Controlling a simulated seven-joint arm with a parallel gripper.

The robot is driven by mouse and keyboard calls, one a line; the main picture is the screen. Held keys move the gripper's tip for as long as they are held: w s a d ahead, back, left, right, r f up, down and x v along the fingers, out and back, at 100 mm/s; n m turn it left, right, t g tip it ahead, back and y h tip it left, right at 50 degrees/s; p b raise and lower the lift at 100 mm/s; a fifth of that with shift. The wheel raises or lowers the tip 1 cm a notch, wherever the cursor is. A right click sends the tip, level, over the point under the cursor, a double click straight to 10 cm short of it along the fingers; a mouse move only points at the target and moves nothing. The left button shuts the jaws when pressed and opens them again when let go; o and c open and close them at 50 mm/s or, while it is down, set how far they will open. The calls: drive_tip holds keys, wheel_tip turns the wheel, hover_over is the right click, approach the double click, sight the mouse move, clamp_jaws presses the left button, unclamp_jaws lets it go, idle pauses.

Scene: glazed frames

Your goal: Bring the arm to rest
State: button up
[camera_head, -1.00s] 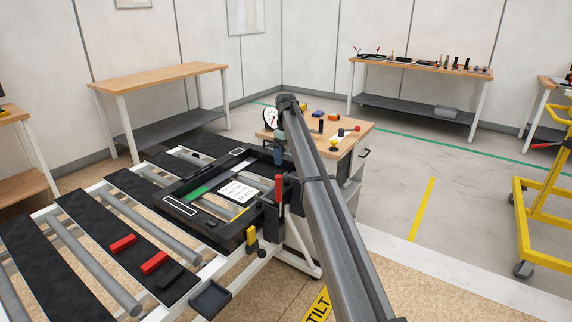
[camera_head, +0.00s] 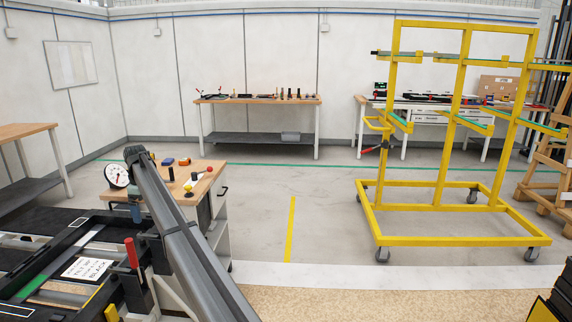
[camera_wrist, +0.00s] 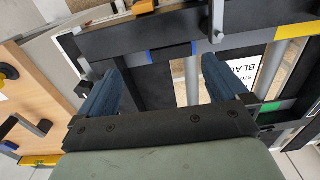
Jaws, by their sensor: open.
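My gripper (camera_wrist: 160,85) is open, with its two blue fingers apart and nothing held between them. In the wrist view it hangs over the black frame fixture (camera_wrist: 115,42); the height gap is hard to judge. In the head view my grey arm reaches from the lower middle to the left, and a blue finger (camera_head: 136,212) shows beneath its end, beside the fixture (camera_head: 28,285). A white printed label (camera_head: 88,268) lies inside the fixture, and a red-handled clamp (camera_head: 131,252) stands at its near right corner.
A wooden-topped cabinet (camera_head: 207,181) with a dial gauge (camera_head: 117,175) and small tools stands just behind my arm. A yellow wheeled rack (camera_head: 450,241) stands at right. A tool bench (camera_head: 258,101) is at the back wall. The floor between is clear.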

drive_tip(key=d+f+m+g, duration=0.1)
drive_tip(key=d+f+m, duration=0.3)
drive_tip(key=d+f, duration=2)
drive_tip(key=s+d+f+m+g, duration=0.1)
drive_tip(key=s+d+f, duration=0.4)
drive_tip(key=d+f, duration=0.3)
drive_tip(key=s+d+f+m+h, duration=0.1)
drive_tip(key=s+d+f+m, duration=0.1)
drive_tip(key=s+d+f, duration=0.4)
drive_tip(key=s+d+f+m+g, duration=0.1)
drive_tip(key=s+d+f, duration=0.2)
drive_tip(key=d+f, duration=0.6)
drive_tip(key=s+d+f+m+g, duration=0.1)
drive_tip(key=s+d+f+m, duration=0.15)
drive_tip(key=s+d, duration=0.4)
drive_tip(key=s+d+f+m, duration=0.1)
drive_tip(key=s+d+f, duration=0.35)
drive_tip(key=s, duration=0.25)
drive_tip(key=s+d+f+m+g, duration=0.1)
drive_tip(key=s+d+f, duration=0.2)
drive_tip(key=s+d, duration=0.3)
drive_tip(key=s+d+m+g, duration=0.1)
drive_tip(key=s+d, duration=0.4)
drive_tip(key=s, duration=0.9)
drive_tip(key=s+d+f+m, duration=0.1)
drive_tip(key=s+d+m, duration=0.3)
drive_tip(key=s, duration=1)
drive_tip(key=shift+d+f+g+y, duration=0.15)
drive_tip(key=shift+d+g+y, duration=0.25)
drive_tip(key=shift+d, duration=0.35)
